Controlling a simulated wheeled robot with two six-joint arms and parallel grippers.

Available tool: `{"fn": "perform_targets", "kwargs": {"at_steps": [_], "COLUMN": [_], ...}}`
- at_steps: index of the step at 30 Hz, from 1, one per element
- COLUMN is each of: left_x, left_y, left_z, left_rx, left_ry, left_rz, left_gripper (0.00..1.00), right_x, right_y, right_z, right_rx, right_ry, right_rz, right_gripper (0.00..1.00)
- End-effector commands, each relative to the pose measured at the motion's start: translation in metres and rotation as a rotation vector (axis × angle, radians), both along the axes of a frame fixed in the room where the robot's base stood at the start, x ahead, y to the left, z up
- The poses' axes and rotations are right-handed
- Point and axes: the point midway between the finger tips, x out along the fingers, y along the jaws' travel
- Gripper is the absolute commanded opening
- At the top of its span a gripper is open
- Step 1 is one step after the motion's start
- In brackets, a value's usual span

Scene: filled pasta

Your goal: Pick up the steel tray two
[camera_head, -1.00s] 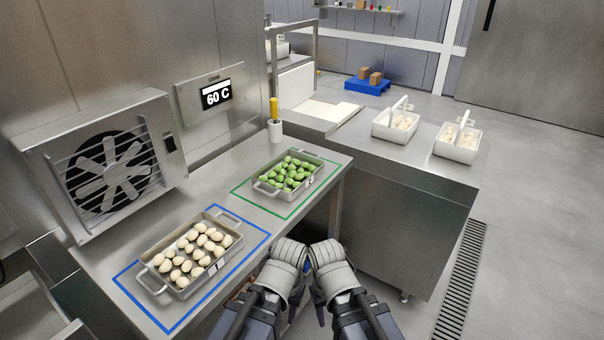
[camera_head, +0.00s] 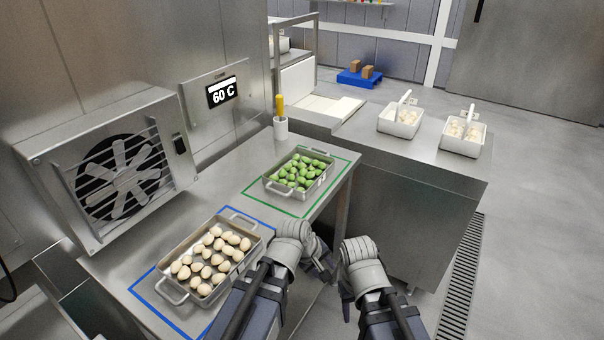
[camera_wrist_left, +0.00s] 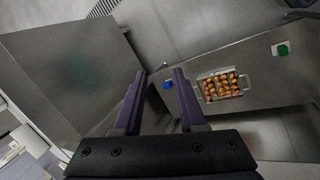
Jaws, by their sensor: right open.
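A steel tray (camera_head: 262,244) holding pale dumplings stands in the blue outline on the counter. A second steel tray (camera_head: 325,180) holding green dumplings stands in the green outline behind it. Their labels are too small to read, so I cannot tell which is tray two. My left gripper (camera_head: 322,266) is just right of the pale-dumpling tray, apart from it. The left wrist view shows its fingers (camera_wrist_left: 158,92) spread with nothing between them. My right gripper (camera_head: 346,303) is open and empty, off the counter's front edge. In the left wrist view a tray (camera_wrist_left: 208,100) holds orange-brown pieces.
A fan unit (camera_head: 110,165) and a 60 C display (camera_head: 222,92) stand at the left. A white holder with a yellow-handled tool (camera_head: 280,128) is behind the green tray. Two white containers (camera_head: 400,122) stand on the right counter. Open floor lies right of the drain grate (camera_head: 462,275).

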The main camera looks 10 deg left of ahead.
Motion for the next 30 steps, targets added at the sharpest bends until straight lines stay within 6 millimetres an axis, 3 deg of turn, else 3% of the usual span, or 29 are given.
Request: {"fn": "perform_targets", "kwargs": {"at_steps": [7,15,21,30], "left_x": [0.068,0.132,0.151,0.158], "left_y": [0.016,0.067,0.096,0.100], "left_z": [0.042,0.099,0.121,0.123], "left_rx": [-0.443,-1.045,-1.306,-1.359], "left_ry": [0.003,0.103,0.173,0.192], "left_rz": [0.614,1.235,1.443,1.480], "left_gripper": [0.40,0.40,0.40,0.40], "right_x": [0.000,0.000,0.000,0.000], "right_y": [0.000,0.000,0.000,0.000], "right_z": [0.004,0.008,0.009,0.007], "right_rx": [0.000,0.000,0.000,0.000], "right_ry": [0.000,0.000,0.000,0.000], "right_rz": [0.000,0.000,0.000,0.000], "right_gripper": [0.50,0.50,0.50,0.50]}}
